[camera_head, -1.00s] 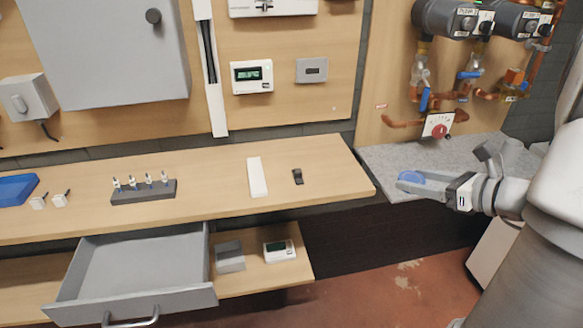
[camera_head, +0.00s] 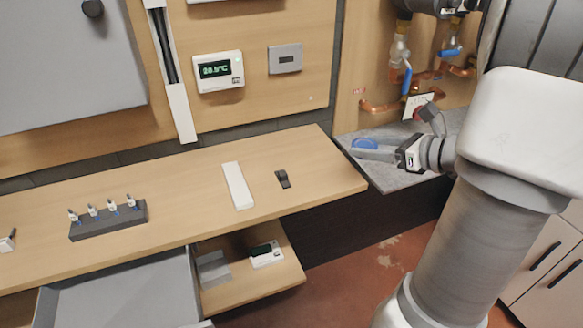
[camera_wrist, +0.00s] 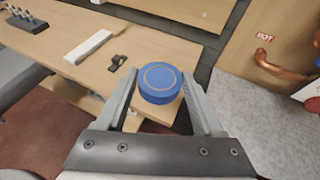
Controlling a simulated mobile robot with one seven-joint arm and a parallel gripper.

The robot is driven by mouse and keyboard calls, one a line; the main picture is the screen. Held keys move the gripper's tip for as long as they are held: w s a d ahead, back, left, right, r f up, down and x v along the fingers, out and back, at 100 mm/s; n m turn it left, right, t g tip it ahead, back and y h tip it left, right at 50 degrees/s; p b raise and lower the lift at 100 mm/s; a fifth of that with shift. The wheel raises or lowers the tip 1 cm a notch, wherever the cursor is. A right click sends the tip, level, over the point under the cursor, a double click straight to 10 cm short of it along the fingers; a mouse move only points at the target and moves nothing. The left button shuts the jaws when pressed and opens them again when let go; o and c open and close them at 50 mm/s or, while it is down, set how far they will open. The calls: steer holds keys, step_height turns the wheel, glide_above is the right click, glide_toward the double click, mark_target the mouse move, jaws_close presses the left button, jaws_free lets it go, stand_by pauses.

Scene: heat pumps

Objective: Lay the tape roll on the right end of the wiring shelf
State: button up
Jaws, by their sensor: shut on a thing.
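The blue tape roll (camera_head: 365,144) is held between the fingertips of my gripper (camera_head: 355,151), over the grey speckled slab at the right. In the wrist view the blue roll (camera_wrist: 159,82) sits between the two grey fingers of my gripper (camera_wrist: 160,88), with its flat round face toward the camera. The wooden wiring shelf (camera_head: 325,180) lies to the left of my gripper in the head view. Its right end is bare, to the right of a small black clip (camera_head: 283,179).
A white strip (camera_head: 238,186) and a dark rack of several small pieces (camera_head: 108,220) stand on the shelf. Below are an open grey drawer (camera_head: 130,295) and a lower board with a white device (camera_head: 266,254). Copper pipes (camera_head: 385,106) rise behind the grey slab (camera_head: 390,177).

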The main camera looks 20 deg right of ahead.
steer(key=b, duration=0.2)
glide_above(324, 173)
step_height(324, 173, down, 7)
steer(key=shift+r, duration=0.2)
steer(key=shift+f+b, duration=0.85)
steer(key=shift+f, duration=1.1)
steer(key=shift+f, duration=0.1)
steer(key=shift+f, duration=0.2)
steer(key=o, duration=1.3)
steer(key=shift+r, duration=0.15)
steer(key=shift+o, duration=0.2)
steer(key=shift+r, duration=0.1)
steer(key=shift+r, duration=0.2)
steer(key=p+v, duration=0.2)
steer(key=v, duration=1)
